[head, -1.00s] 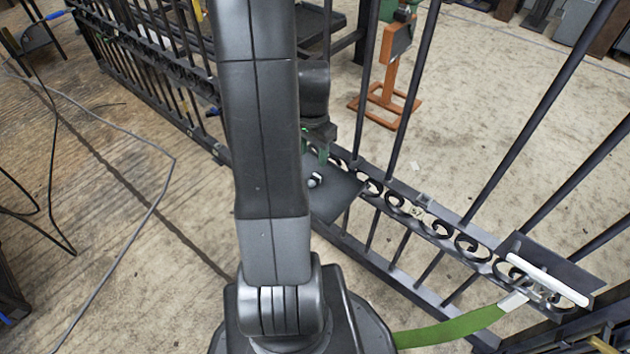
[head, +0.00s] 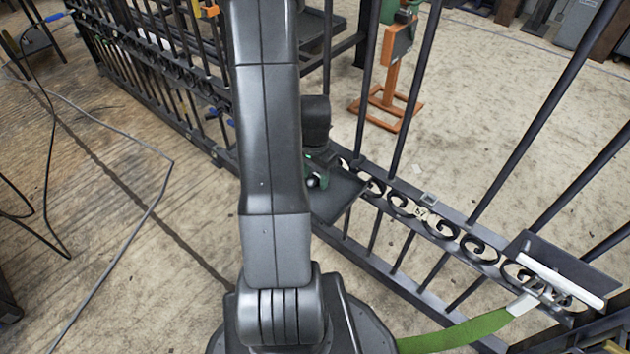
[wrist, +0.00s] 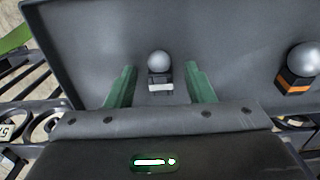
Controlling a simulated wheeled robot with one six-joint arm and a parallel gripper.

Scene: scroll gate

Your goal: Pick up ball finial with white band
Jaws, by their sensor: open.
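The ball finial with the white band (wrist: 160,72) stands upright on a dark tray (wrist: 230,25) in the wrist view. It has a grey ball on a dark block with a white stripe. My gripper (wrist: 160,85) is open, with one green finger on each side of the finial and a gap on both sides. In the head view the gripper (head: 314,172) is low over the dark tray (head: 340,195), partly hidden by my arm, and a small pale ball shows by the fingers.
A second ball finial, with an orange band (wrist: 297,68), stands on the tray to the right in the wrist view. The black gate with scrolls (head: 440,222) runs beside the tray. A green strap (head: 455,335) and a white-edged plate (head: 562,270) lie at the lower right.

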